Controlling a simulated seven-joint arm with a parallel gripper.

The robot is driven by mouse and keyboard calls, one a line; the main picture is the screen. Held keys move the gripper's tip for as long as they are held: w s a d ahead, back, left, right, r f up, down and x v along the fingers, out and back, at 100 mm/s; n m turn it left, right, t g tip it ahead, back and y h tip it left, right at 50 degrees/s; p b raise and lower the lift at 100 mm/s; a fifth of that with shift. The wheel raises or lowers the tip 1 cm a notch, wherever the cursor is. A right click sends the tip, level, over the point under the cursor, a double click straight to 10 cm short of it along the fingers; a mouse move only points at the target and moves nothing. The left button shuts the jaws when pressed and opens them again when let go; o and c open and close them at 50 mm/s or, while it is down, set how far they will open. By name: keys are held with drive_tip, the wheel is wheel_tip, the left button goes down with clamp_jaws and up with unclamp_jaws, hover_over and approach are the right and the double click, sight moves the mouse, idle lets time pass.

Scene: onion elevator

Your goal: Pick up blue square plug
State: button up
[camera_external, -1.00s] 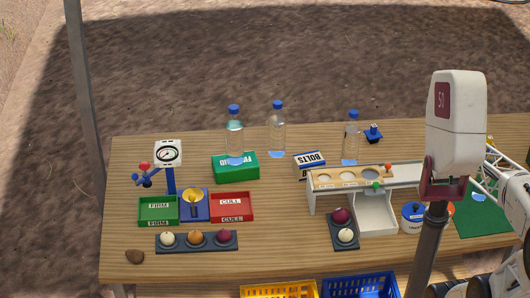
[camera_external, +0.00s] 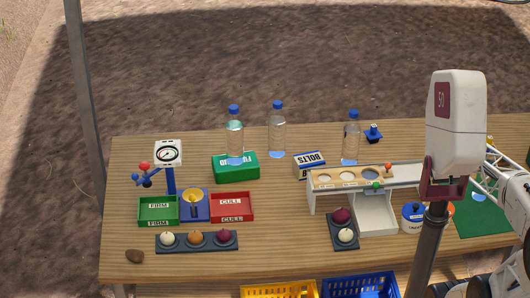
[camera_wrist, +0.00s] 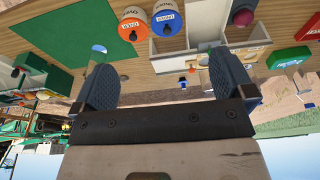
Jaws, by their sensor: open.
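The blue square plug (camera_external: 373,133) stands near the back edge of the table in the external view, right of the rightmost bottle. It has a square base with a narrower raised part on top. In the wrist view a small blue object (camera_wrist: 182,83), which looks like the plug, shows between my fingers but farther off. My gripper (camera_wrist: 165,78) is open and empty, its two dark fingers wide apart. It is not touching the plug.
A white sorting ramp (camera_external: 345,179) with round holes lies in front of the plug. A clear bottle (camera_external: 351,138) stands close to the plug's left. A bolts box (camera_external: 309,164), lidded containers (camera_external: 412,215) and a green mat (camera_external: 485,222) are nearby. The table right of the plug looks clear.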

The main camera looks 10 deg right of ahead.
drive_tip(key=w+a+f+m+g+y, duration=0.15)
drive_tip(key=w+m+y, duration=0.3)
drive_tip(key=w, duration=1.25)
drive_tip(key=w+a+f+m+y, duration=0.25)
drive_tip(key=w+m, duration=0.35)
drive_tip(key=w, duration=1.1)
drive_tip(key=w+d+f+m+t+y, duration=0.1)
drive_tip(key=w+d+f+m+y, duration=0.15)
drive_tip(key=w+f, duration=0.4)
drive_tip(key=w+d+f+m+y, duration=0.1)
drive_tip(key=w+f+m, duration=0.2)
drive_tip(key=w, duration=0.6)
drive_tip(key=m+t+y, duration=0.2)
drive_tip(key=m+t, duration=0.2)
drive_tip(key=m, duration=0.3)
approach(369, 134)
drive_tip(key=w, duration=0.2)
drive_tip(key=shift+w+a+f+g, duration=0.25)
drive_tip(key=shift+w+a+f, duration=0.05)
drive_tip(key=shift+a, duration=0.05)
drive_tip(key=shift+x, duration=1.3)
